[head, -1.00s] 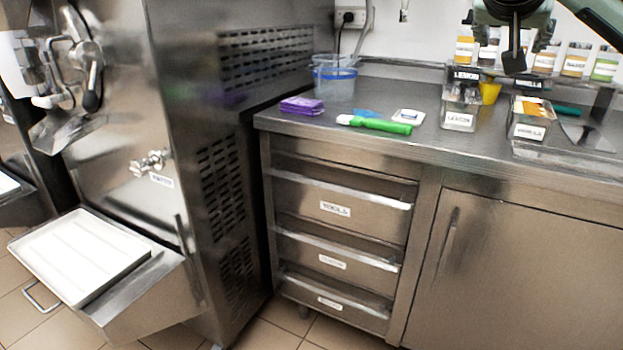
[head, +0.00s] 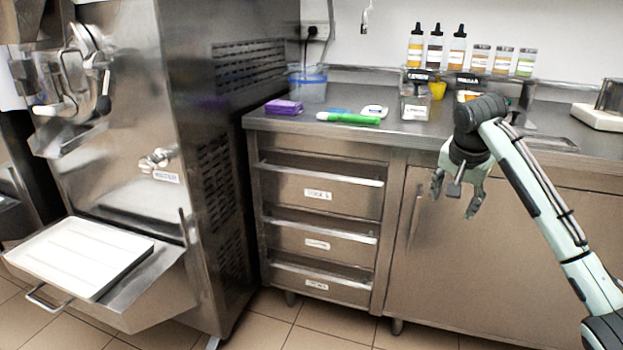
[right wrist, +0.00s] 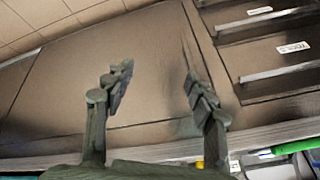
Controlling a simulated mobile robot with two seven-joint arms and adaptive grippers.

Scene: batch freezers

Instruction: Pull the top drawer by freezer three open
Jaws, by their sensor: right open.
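The top drawer (head: 290,190) is a steel front with a white label and a light pull lip (head: 320,174) along its upper edge. It looks shut, in line with the drawers below. My right gripper (head: 455,199) hangs open and empty in front of the cabinet door, to the right of the drawers and apart from them. In the right wrist view my open fingers (right wrist: 160,90) have nothing between them, and the top drawer (right wrist: 262,55) shows at the upper right, clear of the fingers. My left gripper is not in view.
The freezer (head: 215,130) stands left of the drawers, with a white tray (head: 80,257) on its front shelf. The cabinet door (head: 500,270) is behind my gripper. The counter (head: 270,123) holds a purple pack (head: 284,107) and a green-handled tool (head: 348,118). The floor before the drawers is clear.

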